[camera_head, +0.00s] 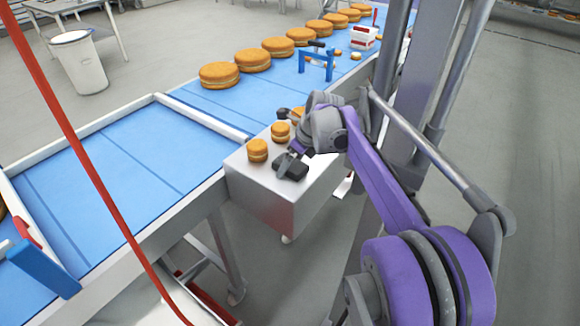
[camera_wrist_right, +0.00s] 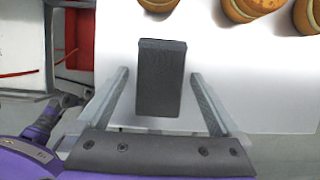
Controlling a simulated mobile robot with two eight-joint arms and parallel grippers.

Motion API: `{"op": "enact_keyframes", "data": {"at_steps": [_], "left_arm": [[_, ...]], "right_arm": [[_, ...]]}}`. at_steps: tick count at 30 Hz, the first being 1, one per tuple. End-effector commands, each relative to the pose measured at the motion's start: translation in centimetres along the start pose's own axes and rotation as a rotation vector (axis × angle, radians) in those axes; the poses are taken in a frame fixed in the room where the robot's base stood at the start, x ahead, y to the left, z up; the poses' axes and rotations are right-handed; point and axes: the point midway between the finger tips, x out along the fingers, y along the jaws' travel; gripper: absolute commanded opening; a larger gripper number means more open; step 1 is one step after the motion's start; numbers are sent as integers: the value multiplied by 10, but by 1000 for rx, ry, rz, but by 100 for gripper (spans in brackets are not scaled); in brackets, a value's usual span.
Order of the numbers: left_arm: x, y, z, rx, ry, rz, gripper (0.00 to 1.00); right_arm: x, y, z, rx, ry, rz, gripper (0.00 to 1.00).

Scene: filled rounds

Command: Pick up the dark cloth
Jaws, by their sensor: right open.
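The dark cloth (camera_wrist_right: 160,85) is a small dark grey, folded block lying on the white top of a metal box, close to its edge. It also shows in the head view (camera_head: 290,168), partly beside my right gripper (camera_head: 295,154). In the right wrist view my right gripper (camera_wrist_right: 160,73) is open, with one pale finger on each side of the cloth and gaps between. I cannot tell its height above the top. My left gripper is not in view.
Filled rounds (camera_head: 258,151) stand on the box (camera_head: 262,192) near the cloth. A blue conveyor (camera_head: 120,165) with pale rails runs beside it, carrying more big rounds (camera_head: 219,75) and a blue frame (camera_head: 316,66). A red line (camera_head: 75,140) crosses the left side.

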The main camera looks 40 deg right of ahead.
Motion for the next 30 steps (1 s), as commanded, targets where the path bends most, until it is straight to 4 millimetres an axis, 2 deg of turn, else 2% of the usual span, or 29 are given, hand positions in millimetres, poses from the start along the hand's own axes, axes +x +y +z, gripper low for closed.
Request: {"op": "enact_keyframes", "data": {"at_steps": [2,15,16,17,25,30], "left_arm": [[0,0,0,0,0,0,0],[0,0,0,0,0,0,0],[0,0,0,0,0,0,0],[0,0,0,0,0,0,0],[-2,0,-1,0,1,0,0],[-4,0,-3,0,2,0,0]], "right_arm": [[1,0,0,0,0,0,98],[1,0,0,0,0,0,19],[1,0,0,0,0,0,19],[1,0,0,0,0,0,10],[-7,0,3,0,0,0,10],[-36,0,15,0,0,0,10]]}}
